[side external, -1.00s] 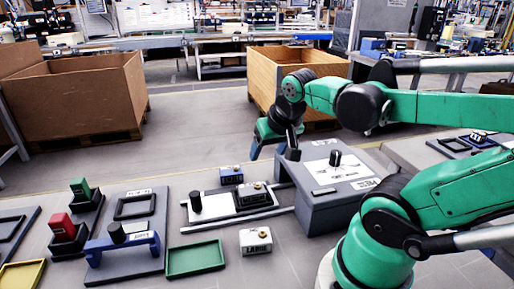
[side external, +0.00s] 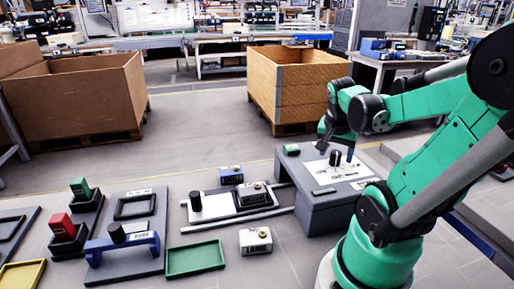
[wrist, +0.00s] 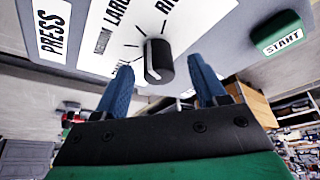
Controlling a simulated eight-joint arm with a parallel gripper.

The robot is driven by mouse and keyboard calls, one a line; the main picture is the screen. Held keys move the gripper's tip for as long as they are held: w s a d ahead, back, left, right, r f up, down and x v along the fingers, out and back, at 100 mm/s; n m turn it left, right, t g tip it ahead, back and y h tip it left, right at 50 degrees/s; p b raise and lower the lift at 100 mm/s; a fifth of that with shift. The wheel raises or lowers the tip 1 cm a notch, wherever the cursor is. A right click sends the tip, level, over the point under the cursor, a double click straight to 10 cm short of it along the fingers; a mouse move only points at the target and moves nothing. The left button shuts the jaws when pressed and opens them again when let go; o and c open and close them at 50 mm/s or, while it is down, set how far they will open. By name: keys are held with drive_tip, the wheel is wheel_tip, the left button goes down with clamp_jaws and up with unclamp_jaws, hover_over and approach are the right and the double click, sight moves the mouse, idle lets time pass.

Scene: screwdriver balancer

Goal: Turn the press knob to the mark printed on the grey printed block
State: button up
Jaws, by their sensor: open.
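The press knob (side external: 336,158) is a black knob on the white dial plate of the grey press. In the wrist view the knob (wrist: 160,62) has a white pointer line on its left side, with tick marks and partly cut-off words around it, "LARGE" among them. My gripper (side external: 328,138) is over the press, open, with blue fingers. In the wrist view the gripper (wrist: 160,72) has one finger on each side of the knob, with gaps and no visible contact. A light grey block (side external: 256,240) with a dark printed label stands on the table; its print is too small to read.
The press (side external: 318,212) has a green START button (wrist: 282,35). A blue block (side external: 231,175) and a slide plate (side external: 214,207) carrying another block (side external: 252,194) lie left of it. A green tray (side external: 195,258) and a blue bridge-shaped stand (side external: 122,243) are farther left.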

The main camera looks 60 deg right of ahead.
drive_tip(key=shift+d+f, duration=0.15)
drive_tip(key=shift+f, duration=0.2)
clamp_jaws()
drive_tip(key=shift+n, duration=0.4)
drive_tip(key=n+t, duration=0.1)
drive_tip(key=n, duration=0.2)
drive_tip(key=shift+t, duration=0.3)
drive_tip(key=shift+n+t+y, duration=0.3)
drive_tip(key=shift+n+t, duration=0.05)
drive_tip(key=shift+n, duration=0.9)
drive_tip(key=shift+n+t+y, duration=0.3)
drive_tip(key=shift+n+t, duration=0.05)
drive_tip(key=shift+n, duration=0.9)
